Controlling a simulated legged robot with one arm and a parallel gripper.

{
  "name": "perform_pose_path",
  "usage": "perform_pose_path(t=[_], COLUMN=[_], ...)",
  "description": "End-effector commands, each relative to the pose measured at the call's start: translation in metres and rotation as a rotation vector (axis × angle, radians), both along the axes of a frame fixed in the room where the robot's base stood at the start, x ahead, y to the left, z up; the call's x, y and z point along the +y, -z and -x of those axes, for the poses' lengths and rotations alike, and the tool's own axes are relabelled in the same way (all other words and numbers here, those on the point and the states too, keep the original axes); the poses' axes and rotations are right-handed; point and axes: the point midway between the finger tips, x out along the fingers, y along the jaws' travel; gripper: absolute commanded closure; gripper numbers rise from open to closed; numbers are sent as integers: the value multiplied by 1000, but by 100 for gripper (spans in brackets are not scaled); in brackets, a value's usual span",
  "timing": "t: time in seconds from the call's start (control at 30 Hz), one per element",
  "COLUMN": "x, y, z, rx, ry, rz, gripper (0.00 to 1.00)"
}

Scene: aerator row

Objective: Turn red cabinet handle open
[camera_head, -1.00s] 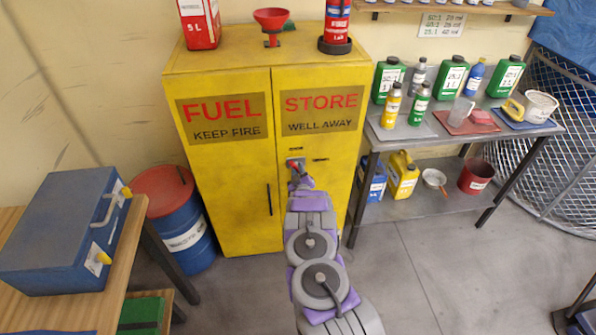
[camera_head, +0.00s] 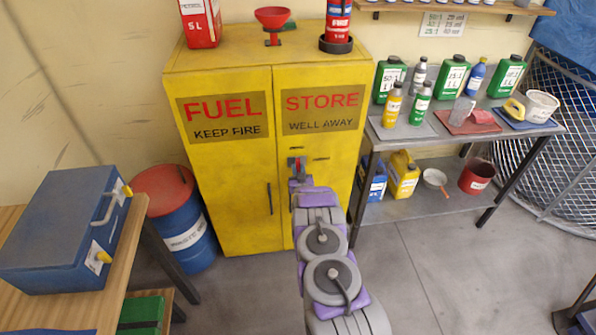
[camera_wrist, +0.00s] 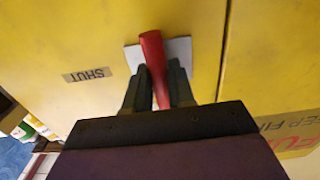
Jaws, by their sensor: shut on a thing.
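The yellow cabinet (camera_head: 230,200) stands against the wall with both doors closed. The red handle (camera_wrist: 153,60) sits on a pale metal plate (camera_wrist: 180,52) on its right door, and shows small in the head view (camera_head: 298,163). My gripper (camera_wrist: 157,78) has one finger on each side of the handle and is shut on it. In the head view my gripper (camera_head: 298,176) hides part of the handle. The handle leans slightly in the wrist view.
A blue and red drum (camera_head: 180,220) stands left of the cabinet, near a wooden bench with a blue case (camera_head: 60,235). A metal table (camera_head: 440,130) with several bottles is close on the right. The floor in front of that table is clear.

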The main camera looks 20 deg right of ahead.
Motion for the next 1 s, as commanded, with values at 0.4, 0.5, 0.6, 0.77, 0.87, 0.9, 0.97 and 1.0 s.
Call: perform_pose_path(t=[0.4,0.5,0.6,0.77,0.87,0.9,0.97,1.0], x=[-3,-2,-2,-2,-1,-2,-2,-1], y=[-1,-1,-1,-2,-2,-2,-1,-1], z=[0,-1,-1,-1,-1,-1,-1,-1], rx=[-112,-139,-166,-204,-225,-233,-243,-249], ry=[6,4,4,3,3,3,3,3], rz=[-378,-469,-559,-692,-765,-790,-828,-849], gripper=[99,95,90,81,75,73,69,67])
